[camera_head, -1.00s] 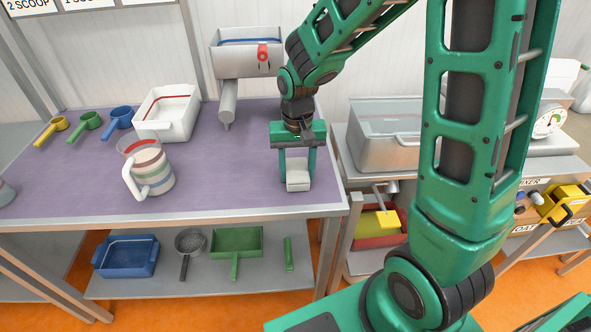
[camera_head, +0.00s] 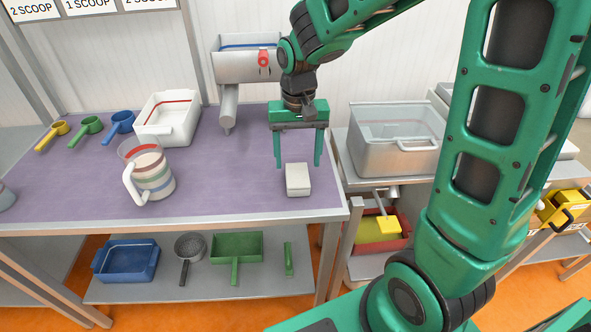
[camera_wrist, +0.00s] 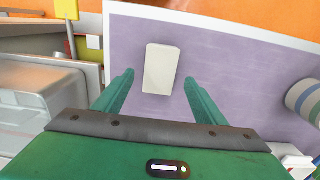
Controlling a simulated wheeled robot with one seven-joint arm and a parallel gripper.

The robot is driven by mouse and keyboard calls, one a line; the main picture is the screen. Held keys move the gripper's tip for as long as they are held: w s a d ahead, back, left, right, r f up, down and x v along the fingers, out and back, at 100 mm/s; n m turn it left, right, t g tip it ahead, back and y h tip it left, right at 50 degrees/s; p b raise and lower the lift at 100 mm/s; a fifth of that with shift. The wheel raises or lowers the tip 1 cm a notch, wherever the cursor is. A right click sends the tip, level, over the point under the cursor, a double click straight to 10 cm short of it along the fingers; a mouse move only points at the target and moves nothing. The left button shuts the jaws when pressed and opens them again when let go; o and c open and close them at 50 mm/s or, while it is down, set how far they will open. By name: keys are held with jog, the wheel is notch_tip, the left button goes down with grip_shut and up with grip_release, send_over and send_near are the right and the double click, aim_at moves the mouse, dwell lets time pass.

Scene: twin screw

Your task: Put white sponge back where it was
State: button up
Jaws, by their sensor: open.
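The white sponge (camera_head: 298,180) is a small off-white block lying on the purple table top, near its right front corner. It also shows in the wrist view (camera_wrist: 161,69), lying flat and clear of the fingers. My gripper (camera_head: 298,165) is open and empty, with its two green fingers above and just behind the sponge. In the wrist view, my gripper (camera_wrist: 155,85) has its fingers spread wide on either side of the sponge's near end, with gaps on both sides.
A striped jug (camera_head: 153,175) and a white bin (camera_head: 168,118) stand left on the table (camera_head: 235,185). A metal hopper (camera_head: 245,65) is behind. A clear-lidded container (camera_head: 392,140) sits right, and a red bin with a yellow tool (camera_head: 380,228) is below it. The table middle is clear.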

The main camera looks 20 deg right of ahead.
aim_at(298, 175)
jog(key=shift+r, duration=2.75)
jog(key=s+d+m, duration=0.1)
jog(key=s+d, duration=0.7)
jog(key=s, duration=0.3)
jog(key=s+d+m, duration=0.1)
jog(key=s+d, duration=0.8)
jog(key=s, duration=0.3)
jog(key=shift+s+f+m, duration=0.15)
jog(key=shift+m, duration=0.25)
jog(key=shift+d, duration=0.1)
